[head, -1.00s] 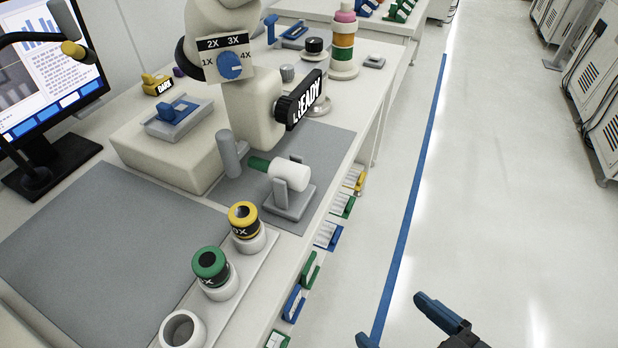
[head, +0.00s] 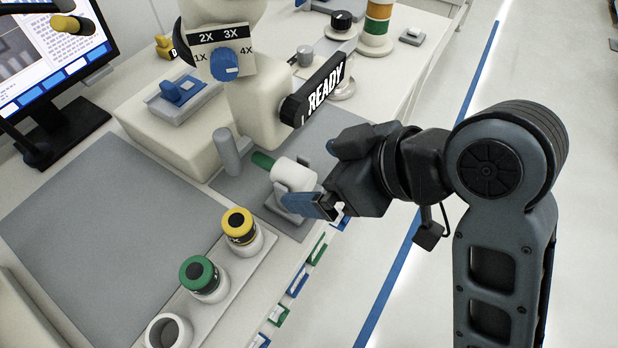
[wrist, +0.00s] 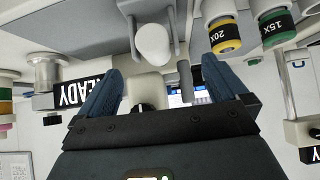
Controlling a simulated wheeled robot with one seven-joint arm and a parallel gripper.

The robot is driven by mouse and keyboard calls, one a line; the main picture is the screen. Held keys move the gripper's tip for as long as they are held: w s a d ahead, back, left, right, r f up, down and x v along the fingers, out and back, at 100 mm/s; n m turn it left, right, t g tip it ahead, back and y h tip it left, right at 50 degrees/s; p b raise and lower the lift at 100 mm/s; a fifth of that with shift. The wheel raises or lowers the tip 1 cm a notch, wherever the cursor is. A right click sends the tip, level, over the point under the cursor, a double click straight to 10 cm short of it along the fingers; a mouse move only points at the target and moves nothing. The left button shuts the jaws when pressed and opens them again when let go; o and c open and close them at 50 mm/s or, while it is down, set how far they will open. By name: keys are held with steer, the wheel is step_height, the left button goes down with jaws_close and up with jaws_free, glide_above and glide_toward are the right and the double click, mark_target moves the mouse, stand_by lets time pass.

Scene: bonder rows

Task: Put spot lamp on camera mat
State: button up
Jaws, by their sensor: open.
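A white cylinder with a green end, apparently the spot lamp (head: 293,175), lies in a grey forked cradle (head: 300,203) on the bench. In the wrist view its round white end (wrist: 153,43) faces me. My gripper (head: 325,176) is open beside the cylinder's near right end, its blue fingers apart with nothing clearly held. The wrist view shows the fingers (wrist: 160,70) spread to either side, the white end just beyond them. Two plain grey mats show: a large one (head: 110,215) at left and a smaller one (head: 236,189) under the cradle; neither is labelled as the camera mat.
A cream microscope (head: 258,110) with a READY sign (head: 322,90) stands behind the cradle, close to my gripper. Yellow (head: 240,226) and green (head: 199,273) banded eyepieces stand in a rack in front. The large mat is bare. A monitor (head: 60,70) stands at far left.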

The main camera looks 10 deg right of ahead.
mark_target(298, 171)
steer(key=x, duration=0.7)
steer(key=shift+w+f, duration=0.15)
steer(key=shift+w, duration=0.25)
steer(key=shift+c, duration=0.2)
jaws_close()
stand_by(0.5)
